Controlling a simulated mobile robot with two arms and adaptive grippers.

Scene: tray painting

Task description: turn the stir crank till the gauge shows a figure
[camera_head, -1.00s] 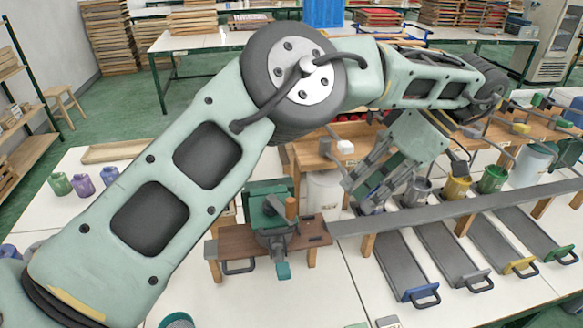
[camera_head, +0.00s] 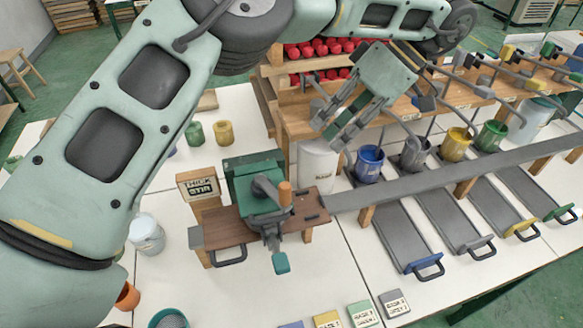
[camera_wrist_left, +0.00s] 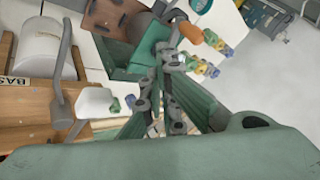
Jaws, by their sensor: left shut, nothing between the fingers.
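The stir machine (camera_head: 245,180) is a green housing on a brown wooden stand, with a grey crank arm and an upright orange handle (camera_head: 285,194). A small framed gauge card (camera_head: 198,187) stands at its left; it shows two lines of dark lettering, the upper seemingly "THICK", the lower hard to read. My left gripper (camera_head: 334,132) is shut and empty, up and to the right of the handle and apart from it. In the left wrist view the shut fingers (camera_wrist_left: 166,65) point toward the machine, with the orange handle (camera_wrist_left: 213,39) beyond their tips. My right gripper is not in view.
A white canister (camera_head: 318,165) stands right of the machine, under the left gripper. Blue (camera_head: 370,164), grey (camera_head: 413,153), yellow (camera_head: 456,144) and green pots (camera_head: 490,136) line the grey rail (camera_head: 440,186). A white bucket (camera_head: 147,233) stands at left.

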